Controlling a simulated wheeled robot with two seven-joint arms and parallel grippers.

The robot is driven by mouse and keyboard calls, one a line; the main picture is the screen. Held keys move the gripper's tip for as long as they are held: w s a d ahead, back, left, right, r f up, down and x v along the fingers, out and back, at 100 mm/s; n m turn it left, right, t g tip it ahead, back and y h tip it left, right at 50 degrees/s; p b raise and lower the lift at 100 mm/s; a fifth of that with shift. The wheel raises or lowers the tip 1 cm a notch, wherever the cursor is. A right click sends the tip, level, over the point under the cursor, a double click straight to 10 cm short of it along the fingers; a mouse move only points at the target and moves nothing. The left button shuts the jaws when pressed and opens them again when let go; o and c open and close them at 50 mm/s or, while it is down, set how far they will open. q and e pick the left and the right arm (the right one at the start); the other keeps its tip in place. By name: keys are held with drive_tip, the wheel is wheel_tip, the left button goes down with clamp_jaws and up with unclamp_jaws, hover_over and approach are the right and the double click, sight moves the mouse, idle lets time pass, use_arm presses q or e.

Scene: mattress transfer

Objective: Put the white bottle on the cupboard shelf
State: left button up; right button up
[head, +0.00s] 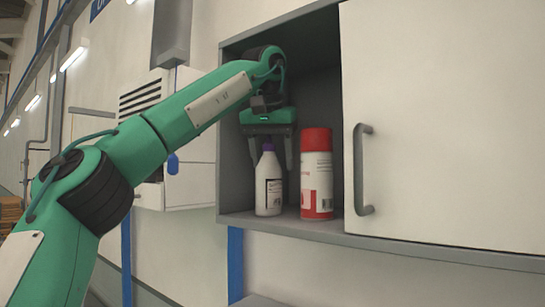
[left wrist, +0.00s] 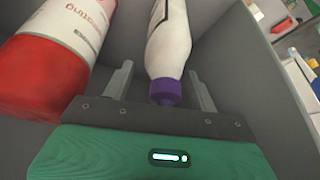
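The white bottle (head: 268,187) with a purple cap stands upright on the cupboard shelf (head: 285,222), in the open left compartment. In the left wrist view the bottle (left wrist: 169,45) has its purple cap (left wrist: 166,91) between my fingers. My left gripper (head: 270,155) reaches in from above, its fingers on either side of the bottle's top. In the left wrist view the left gripper (left wrist: 161,80) is open, with a gap between each finger and the cap. My right gripper is in neither view.
A red and white spray can (head: 317,175) stands just right of the bottle, close to my gripper; it also shows in the left wrist view (left wrist: 58,60). A closed white door (head: 450,120) with a grey handle (head: 360,170) covers the cupboard's right part.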

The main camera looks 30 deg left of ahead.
sight(269, 157)
use_arm(q)
drive_tip(key=shift+s+r, duration=0.15)
drive_tip(key=shift+s+r, duration=0.15)
drive_tip(key=shift+r, duration=0.25)
drive_tip(key=s+b, duration=0.1)
drive_tip(key=s+d+b, duration=0.1)
drive_tip(key=shift+s+f+b, duration=0.15)
drive_tip(key=shift+s+b, duration=0.15)
drive_tip(key=shift+b, duration=0.1)
drive_tip(key=s+d+b, duration=0.2)
drive_tip(key=s, duration=0.7)
drive_tip(key=shift+d+r, duration=0.25)
drive_tip(key=shift+r, duration=0.05)
